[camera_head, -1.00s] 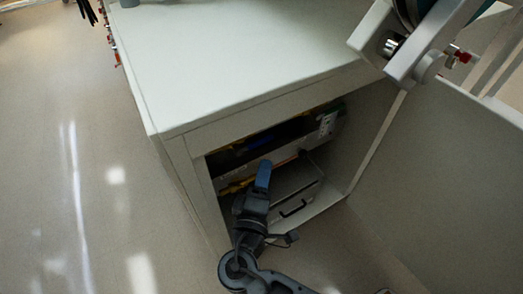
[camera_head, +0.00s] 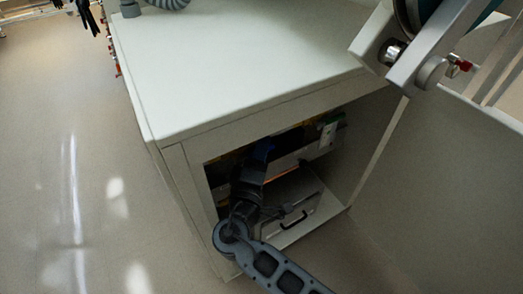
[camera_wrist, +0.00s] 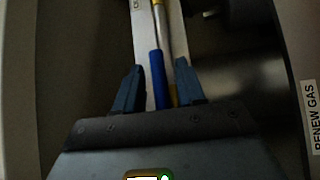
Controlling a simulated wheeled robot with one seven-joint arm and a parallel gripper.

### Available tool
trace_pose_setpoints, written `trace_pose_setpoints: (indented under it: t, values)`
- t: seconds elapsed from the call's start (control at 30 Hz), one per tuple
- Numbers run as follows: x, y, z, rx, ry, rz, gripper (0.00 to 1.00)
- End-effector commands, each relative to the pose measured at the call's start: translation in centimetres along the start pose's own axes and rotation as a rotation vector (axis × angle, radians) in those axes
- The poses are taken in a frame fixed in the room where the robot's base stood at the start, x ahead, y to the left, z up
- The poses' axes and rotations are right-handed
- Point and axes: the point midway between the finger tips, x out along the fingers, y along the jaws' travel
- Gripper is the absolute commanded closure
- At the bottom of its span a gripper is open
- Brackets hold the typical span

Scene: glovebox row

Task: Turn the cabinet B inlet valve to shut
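My gripper (camera_wrist: 160,72) is open in the wrist view, with one blue finger on each side of a blue-sleeved bar (camera_wrist: 157,78). The bar looks like a valve lever, but I cannot tell which valve it belongs to. It continues upward as a pale metal rod, and a yellow strip (camera_wrist: 173,95) shows beside it. Small gaps show between the bar and the fingers. In the head view my gripper (camera_head: 262,150) is inside the dark opening of a pale cabinet (camera_head: 220,85). The cabinet's interior is mostly in shadow, and my arm hides part of it.
A grey box with a black handle (camera_head: 295,222) lies in the cabinet below my arm. A white outlet-like block (camera_head: 328,133) is at the opening's upper right. An open door panel (camera_head: 440,180) stands at right. A "RENEW GAS" label (camera_wrist: 312,117) shows in the wrist view.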

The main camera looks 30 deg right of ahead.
Motion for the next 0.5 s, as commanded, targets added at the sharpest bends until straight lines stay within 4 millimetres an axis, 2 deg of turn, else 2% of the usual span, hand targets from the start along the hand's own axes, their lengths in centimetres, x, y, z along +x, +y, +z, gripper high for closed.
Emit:
trace_pose_setpoints:
  t: [0.2, 0.5]
  values:
    - [0.00, -0.01, 0.00, 0.000, 0.000, 0.000, 0.63]
    - [-0.03, -0.02, 0.01, 0.000, 0.000, 0.000, 0.92]
